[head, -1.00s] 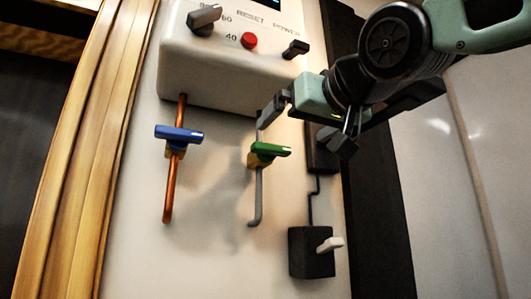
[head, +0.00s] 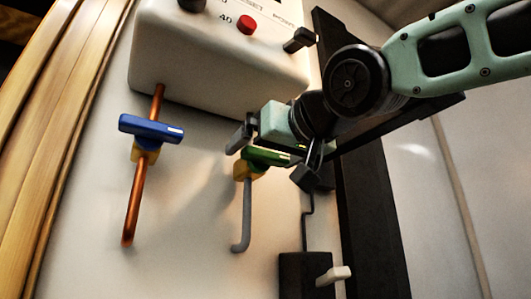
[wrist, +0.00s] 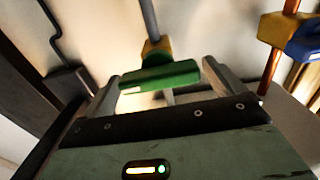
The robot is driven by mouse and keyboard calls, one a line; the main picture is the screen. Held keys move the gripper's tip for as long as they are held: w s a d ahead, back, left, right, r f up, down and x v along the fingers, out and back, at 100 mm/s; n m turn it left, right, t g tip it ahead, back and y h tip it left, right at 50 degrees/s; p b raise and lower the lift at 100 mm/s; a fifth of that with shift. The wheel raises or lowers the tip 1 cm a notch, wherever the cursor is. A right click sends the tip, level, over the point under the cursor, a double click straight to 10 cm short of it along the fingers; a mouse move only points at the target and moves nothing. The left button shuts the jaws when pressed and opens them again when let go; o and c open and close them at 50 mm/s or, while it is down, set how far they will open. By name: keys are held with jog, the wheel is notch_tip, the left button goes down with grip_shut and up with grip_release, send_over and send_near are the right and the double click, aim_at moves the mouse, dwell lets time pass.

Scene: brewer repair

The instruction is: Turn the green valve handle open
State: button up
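The green valve handle (head: 268,156) sits crosswise on a yellow valve body (head: 243,171) on a thin grey pipe (head: 247,215). My gripper (head: 240,138) is at the handle, partly covering it in the head view. In the wrist view, my gripper (wrist: 160,72) is open, with one finger beyond each end of the green handle (wrist: 160,77). Small gaps seem to show between the fingers and the handle; contact cannot be told for certain.
A blue handle (head: 150,129) on a copper pipe (head: 135,205) is to the left. The white brewer box (head: 215,60) with a red button (head: 247,24) is above. A dark switch box (head: 303,275) with a white lever (head: 333,275) is below right.

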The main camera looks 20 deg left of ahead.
jog(key=c, duration=0.8)
jog(key=shift+o, duration=0.3)
jog(key=n, duration=0.4)
jog(key=shift+n, duration=0.4)
jog(key=n, duration=0.4)
jog(key=shift+s+a+f, duration=0.15)
jog(key=n+p, duration=0.1)
jog(key=n, duration=0.4)
jog(key=shift+s+f+n+p, duration=0.15)
jog(key=shift+n+p, duration=0.2)
jog(key=shift+n, duration=0.6)
jog(key=shift+w+f+n+p, duration=0.1)
jog(key=shift+n+p, duration=0.25)
jog(key=shift+n, duration=0.9)
